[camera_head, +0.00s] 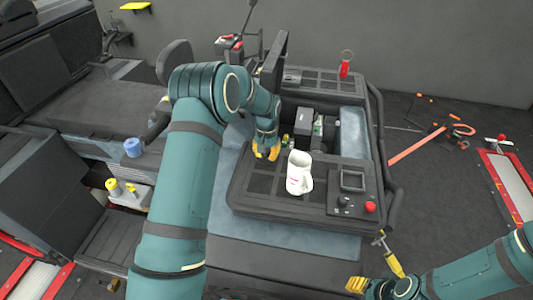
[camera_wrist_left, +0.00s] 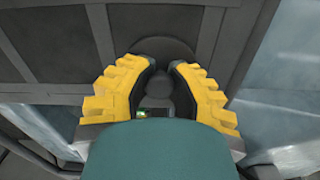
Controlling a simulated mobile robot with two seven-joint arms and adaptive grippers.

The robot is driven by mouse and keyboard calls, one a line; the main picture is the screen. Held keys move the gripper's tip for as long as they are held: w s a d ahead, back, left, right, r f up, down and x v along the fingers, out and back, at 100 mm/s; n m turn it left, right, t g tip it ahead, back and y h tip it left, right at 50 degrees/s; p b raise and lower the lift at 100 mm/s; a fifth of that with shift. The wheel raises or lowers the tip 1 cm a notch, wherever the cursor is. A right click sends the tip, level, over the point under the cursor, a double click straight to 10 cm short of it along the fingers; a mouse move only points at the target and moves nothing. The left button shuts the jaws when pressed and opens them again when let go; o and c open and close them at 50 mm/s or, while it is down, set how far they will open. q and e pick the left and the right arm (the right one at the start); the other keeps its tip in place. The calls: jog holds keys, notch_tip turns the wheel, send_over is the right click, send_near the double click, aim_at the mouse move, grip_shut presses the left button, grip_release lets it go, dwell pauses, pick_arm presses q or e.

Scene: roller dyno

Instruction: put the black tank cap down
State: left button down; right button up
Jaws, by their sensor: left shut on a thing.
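In the head view the fingers hide the cap. My right gripper (camera_head: 378,287) is at the bottom right, partly cut off, with its jaw state unclear.
A control panel with a red button (camera_head: 370,207) is further right. A black rail edges the machine's right side.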

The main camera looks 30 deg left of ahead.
pick_arm(q)
jog(key=c, duration=0.9)
grip_release()
notch_tip(320, 180, up, 12)
jog(key=shift+r, duration=0.25)
jog(key=shift+f, duration=0.1)
